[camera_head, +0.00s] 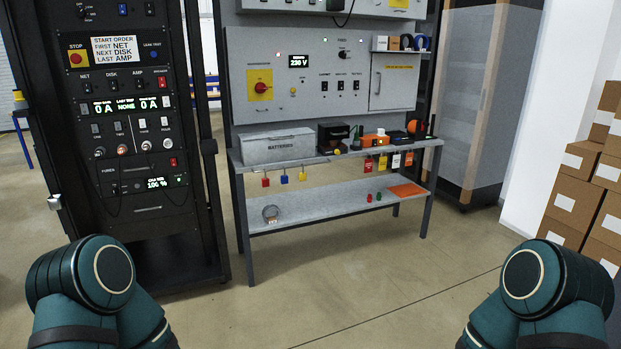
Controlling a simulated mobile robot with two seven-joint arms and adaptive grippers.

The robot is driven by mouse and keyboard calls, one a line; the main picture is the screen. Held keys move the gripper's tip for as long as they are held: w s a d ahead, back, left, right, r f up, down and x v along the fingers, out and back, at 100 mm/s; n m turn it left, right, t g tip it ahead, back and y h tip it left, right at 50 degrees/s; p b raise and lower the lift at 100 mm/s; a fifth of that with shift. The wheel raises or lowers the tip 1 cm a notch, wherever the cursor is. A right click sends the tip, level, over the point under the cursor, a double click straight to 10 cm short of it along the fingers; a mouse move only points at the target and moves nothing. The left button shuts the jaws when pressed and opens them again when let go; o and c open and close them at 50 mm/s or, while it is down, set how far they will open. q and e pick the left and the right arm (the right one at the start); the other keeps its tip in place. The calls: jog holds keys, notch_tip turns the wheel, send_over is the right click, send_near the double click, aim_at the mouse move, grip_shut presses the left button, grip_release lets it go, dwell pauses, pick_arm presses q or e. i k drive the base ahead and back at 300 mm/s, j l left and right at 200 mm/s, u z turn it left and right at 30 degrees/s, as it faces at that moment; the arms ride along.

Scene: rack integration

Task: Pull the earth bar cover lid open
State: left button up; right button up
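I cannot pick out a part marked as the earth bar cover lid. A shut grey door (393,82) with a handle on its left side is on the right of the grey wall panel (270,90). A small yellow label is on this door, too small to read. A grey lidded box (278,147) marked BATTERIES stands shut on the workbench. Neither of my grippers is in view; only teal links of my two arms show at the bottom left and bottom right.
A black equipment rack (125,215) stands at the left. The workbench (330,160) has tools, hanging padlocks and tags, and a lower shelf (330,203). Cardboard boxes (590,185) are stacked at the right. The floor (350,285) in front of the bench is clear.

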aim_at(334, 131)
jog(key=i+u, duration=0.15)
jog(key=i, duration=1.25)
jog(key=j, duration=0.1)
